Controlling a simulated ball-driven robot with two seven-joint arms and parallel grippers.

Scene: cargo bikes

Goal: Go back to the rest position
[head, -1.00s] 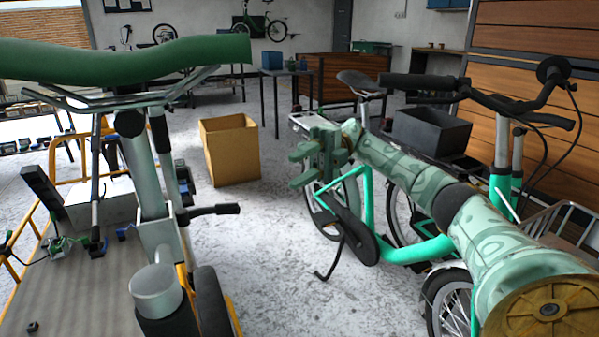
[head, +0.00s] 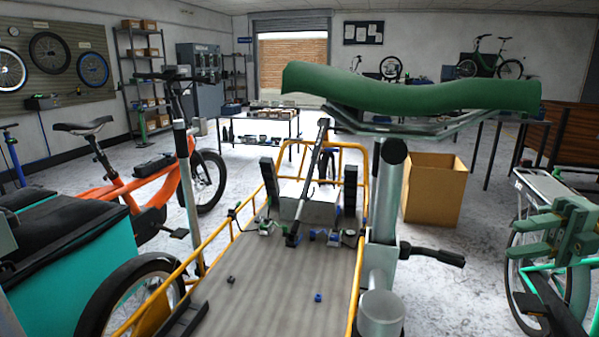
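My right gripper (head: 522,252) is at the right edge of the head view, pale green, raised in front of a teal bike. Its fingers look apart, with nothing visible between them. The rest of my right arm is cut off by the picture edge. My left gripper is not in view.
A yellow-framed cargo bike bed (head: 275,290) stands in front of me, with a green saddle-like pad (head: 410,92) above it. A cardboard box (head: 433,190) stands on the floor behind. An orange bike (head: 135,190) and a teal cargo box (head: 65,250) are at left.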

